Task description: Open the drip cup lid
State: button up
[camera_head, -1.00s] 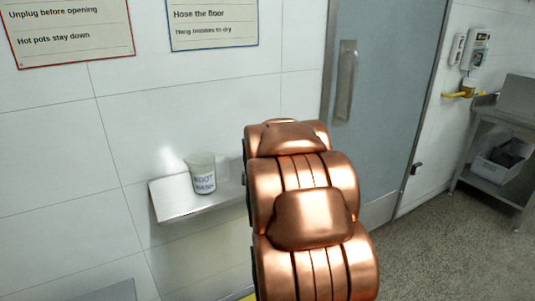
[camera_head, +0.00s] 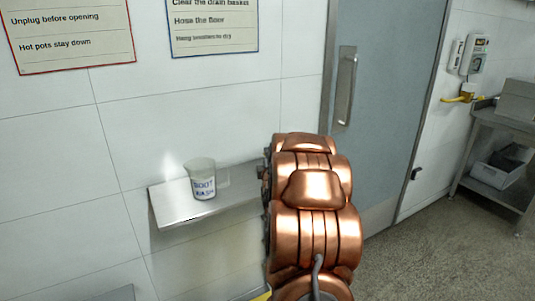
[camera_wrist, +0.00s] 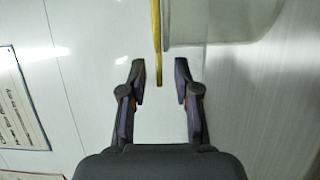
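In the wrist view a thin yellow bar (camera_wrist: 157,40), apparently the lid seen edge-on, runs along the side of a translucent grey container (camera_wrist: 210,20), apparently the drip cup. The container is cut off by the top edge. My gripper (camera_wrist: 160,75) is open and empty. The bar's near end lies between its fingertips in the picture. I cannot tell whether they touch it or how far apart they are in depth. In the head view my arm hides the gripper and most of this area; only a yellow sliver (camera_head: 262,297) shows at the bottom edge.
A clear cup marked BOOT WASH (camera_head: 203,180) stands on a metal wall shelf (camera_head: 175,205), left of my arm. A grey door (camera_head: 385,100) is behind. A wall dispenser (camera_head: 473,53) with a yellow part below and a steel table (camera_head: 500,120) are at the right.

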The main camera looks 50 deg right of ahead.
jog(key=shift+x, duration=1)
grip_shut()
